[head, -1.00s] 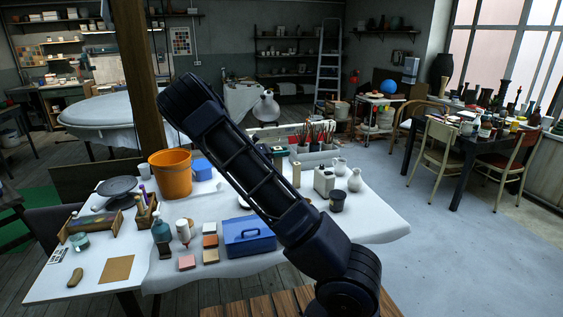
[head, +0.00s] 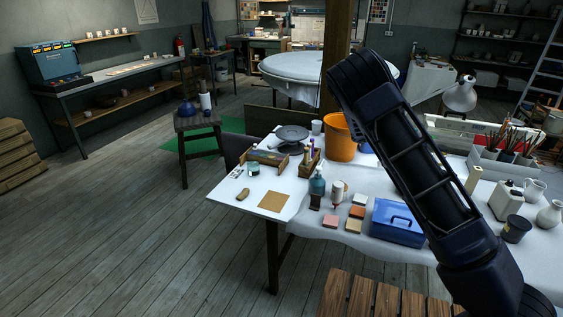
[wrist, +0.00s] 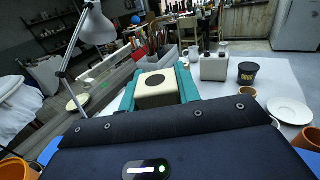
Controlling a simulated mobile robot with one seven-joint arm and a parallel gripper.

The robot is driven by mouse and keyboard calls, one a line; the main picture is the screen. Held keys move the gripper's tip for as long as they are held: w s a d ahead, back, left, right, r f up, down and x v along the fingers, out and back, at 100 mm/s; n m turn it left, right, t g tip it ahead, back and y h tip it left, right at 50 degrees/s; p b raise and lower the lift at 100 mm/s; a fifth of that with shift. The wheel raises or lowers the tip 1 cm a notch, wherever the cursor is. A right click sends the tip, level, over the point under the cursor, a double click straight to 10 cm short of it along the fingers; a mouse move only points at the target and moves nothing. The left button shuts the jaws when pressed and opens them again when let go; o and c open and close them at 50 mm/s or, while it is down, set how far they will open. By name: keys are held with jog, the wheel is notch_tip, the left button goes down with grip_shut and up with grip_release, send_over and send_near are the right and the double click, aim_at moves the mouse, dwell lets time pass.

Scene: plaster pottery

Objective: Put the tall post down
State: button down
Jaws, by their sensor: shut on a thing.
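My gripper (wrist: 158,88) has teal fingers and is shut on the tall post (wrist: 153,82), a cream block with a dark round spot on its end. The wrist view shows mostly that end, and the post's lower part is hidden. In the head view my arm covers the gripper. A slim cream post (head: 473,178) shows just right of the arm, left of the white canister, and looks like the same one. I cannot tell whether its base touches the white-covered table (head: 345,246).
The white canister (wrist: 214,66) and a dark pot (wrist: 247,73) stand close on the right. A white plate (wrist: 289,109) lies further right. A lamp (wrist: 96,28) and brush pots (head: 507,150) stand behind.

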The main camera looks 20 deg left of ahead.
jog(key=s+a+f+n+t+y, duration=0.1)
jog(key=s+a+n+t+y, duration=0.3)
jog(key=a, duration=1.3)
jog(key=s+a+n+t+y, duration=0.2)
jog(key=s+a+n+y, duration=0.3)
jog(key=a, duration=1.3)
jog(key=s+a+f+n+t+y, duration=0.1)
jog(key=s+a+n+t+y, duration=0.35)
jog(key=a, duration=1.25)
notch_tip(320, 180, down, 20)
jog(key=m+g+y, duration=0.1)
jog(key=y, duration=0.1)
jog(key=shift+s+r, duration=0.2)
jog(key=shift+f+m+g, duration=0.1)
jog(key=shift+m+g, duration=0.15)
jog(key=c, duration=1)
grip_release()
jog(key=s, duration=1.2)
